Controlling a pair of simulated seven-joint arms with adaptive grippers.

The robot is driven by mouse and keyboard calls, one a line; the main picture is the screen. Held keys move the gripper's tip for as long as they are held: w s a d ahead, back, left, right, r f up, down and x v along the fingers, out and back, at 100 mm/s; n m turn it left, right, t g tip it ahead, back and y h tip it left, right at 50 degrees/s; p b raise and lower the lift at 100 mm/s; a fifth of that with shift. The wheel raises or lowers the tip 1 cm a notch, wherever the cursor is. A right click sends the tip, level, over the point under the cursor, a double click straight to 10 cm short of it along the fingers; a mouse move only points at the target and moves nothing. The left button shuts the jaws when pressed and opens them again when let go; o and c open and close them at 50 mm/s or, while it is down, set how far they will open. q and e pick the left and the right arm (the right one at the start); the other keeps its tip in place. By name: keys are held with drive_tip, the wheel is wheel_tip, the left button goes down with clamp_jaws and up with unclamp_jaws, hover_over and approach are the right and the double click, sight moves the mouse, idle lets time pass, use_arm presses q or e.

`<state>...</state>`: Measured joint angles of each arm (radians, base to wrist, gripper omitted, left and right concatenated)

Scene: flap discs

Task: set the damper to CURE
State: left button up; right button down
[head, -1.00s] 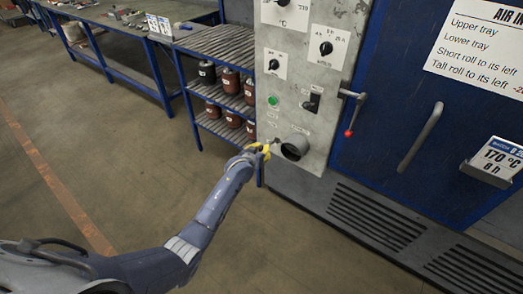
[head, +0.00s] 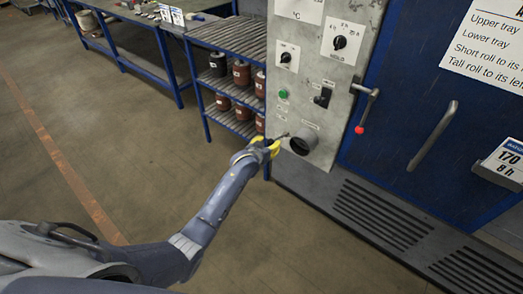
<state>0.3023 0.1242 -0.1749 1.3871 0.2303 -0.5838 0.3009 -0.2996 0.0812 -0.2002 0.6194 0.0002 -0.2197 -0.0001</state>
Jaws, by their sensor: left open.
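My left gripper (head: 272,146), with yellow fingers, is open just left of the duct and lever. I cannot tell whether it touches the lever. My right gripper is not in view.
Above the duct are dials (head: 340,42), a green button (head: 283,94) and a black switch (head: 323,97). A red-tipped lever (head: 361,122) projects beside the blue oven door (head: 420,75). A shelf rack (head: 205,115) with cans stands left. The floor at left is clear.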

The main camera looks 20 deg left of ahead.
use_arm(q)
drive_tip(key=d+v, duration=0.1)
drive_tip(key=v, duration=0.8)
drive_tip(key=shift+s+a+r, duration=0.2)
drive_tip(key=shift+s+a, duration=0.05)
drive_tip(key=shift+a, duration=0.25)
drive_tip(key=shift+r, duration=0.1)
drive_tip(key=s+a+f+m+g, duration=0.1)
drive_tip(key=s+f, duration=0.2)
drive_tip(key=f, duration=0.7)
drive_tip(key=s+a+f+g, duration=0.1)
drive_tip(key=s+f, duration=0.1)
drive_tip(key=f, duration=0.8)
drive_tip(key=s+f+m+g+y, duration=0.1)
drive_tip(key=s+f+g, duration=0.2)
drive_tip(key=s+f, duration=1.25)
drive_tip(key=s+f+g, duration=0.2)
drive_tip(key=s+f, duration=0.4)
drive_tip(key=s, duration=0.8)
drive_tip(key=s+f+g, duration=0.2)
drive_tip(key=s+f, duration=0.4)
drive_tip(key=s, duration=0.8)
drive_tip(key=s+f+m+g, duration=0.1)
drive_tip(key=s+f+g, duration=0.2)
drive_tip(key=s, duration=1)
wheel_tip(320, 180, down, 3)
drive_tip(key=shift+s+a+f, duration=0.1)
drive_tip(key=shift+s+a, duration=0.25)
drive_tip(key=shift+s, duration=0.05)
